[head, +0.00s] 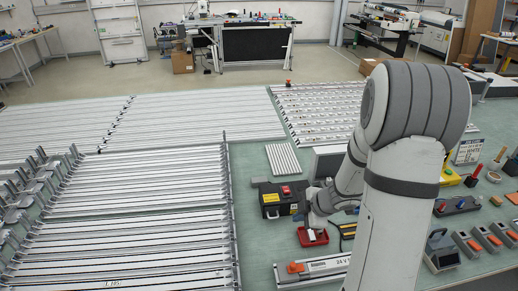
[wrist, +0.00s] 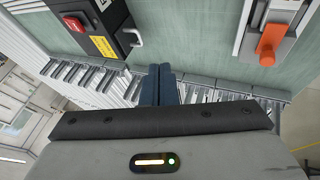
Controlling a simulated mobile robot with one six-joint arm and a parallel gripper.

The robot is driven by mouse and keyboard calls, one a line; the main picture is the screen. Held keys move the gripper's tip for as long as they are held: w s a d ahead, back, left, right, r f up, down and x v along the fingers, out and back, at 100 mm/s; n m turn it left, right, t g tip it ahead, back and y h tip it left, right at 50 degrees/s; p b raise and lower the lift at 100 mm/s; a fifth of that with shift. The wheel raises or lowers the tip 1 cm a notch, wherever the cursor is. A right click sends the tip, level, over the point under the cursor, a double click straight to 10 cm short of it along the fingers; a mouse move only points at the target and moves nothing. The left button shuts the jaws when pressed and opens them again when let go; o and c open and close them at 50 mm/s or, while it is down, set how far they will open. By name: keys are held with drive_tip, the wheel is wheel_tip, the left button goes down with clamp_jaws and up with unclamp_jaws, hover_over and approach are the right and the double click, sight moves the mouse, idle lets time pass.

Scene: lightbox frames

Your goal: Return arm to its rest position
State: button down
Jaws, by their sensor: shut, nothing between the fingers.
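My gripper (wrist: 159,85) shows in the wrist view with its two dark fingers pressed together and nothing between them. In the head view my arm reaches down over the right part of the green table, and the fingertips are mostly hidden there. The arm's end is close to a small red tray (head: 312,238) and a black box with a red switch (head: 283,198). In the wrist view the black box (wrist: 98,28) lies at the upper left of the fingers. A grey bar with an orange knob (wrist: 271,42) lies to the upper right.
Long rows of metal strips (head: 130,205) cover the left of the table (head: 255,240). A labelled bar with an orange end (head: 318,266) lies at the front. Several small tools and orange-tipped blocks (head: 468,243) stand right of my arm. My arm hides part of the table.

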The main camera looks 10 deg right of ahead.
drive_tip(key=s+d+r+m+t+h+b, duration=0.1)
drive_tip(key=d+r+m+h+b, duration=0.1)
drive_tip(key=r+m+h, duration=0.3)
drive_tip(key=s+d+r+m+t+h+b, duration=0.1)
drive_tip(key=d+r+m+t+h, duration=0.15)
drive_tip(key=r+m, duration=0.4)
drive_tip(key=s+a+r+m+g+y+b, duration=0.1)
drive_tip(key=s+a+m+g, duration=0.1)
drive_tip(key=s+a, duration=0.3)
drive_tip(key=s+a+r+m+g+y+b, duration=0.1)
drive_tip(key=s+a+r+m+g+y, duration=0.1)
drive_tip(key=s, duration=1.1)
drive_tip(key=a+m+g, duration=0.1)
drive_tip(key=a+m, duration=0.1)
drive_tip(key=shift+a, duration=0.4)
drive_tip(key=c, duration=2.2)
unclamp_jaws()
drive_tip(key=shift+w, duration=0.1)
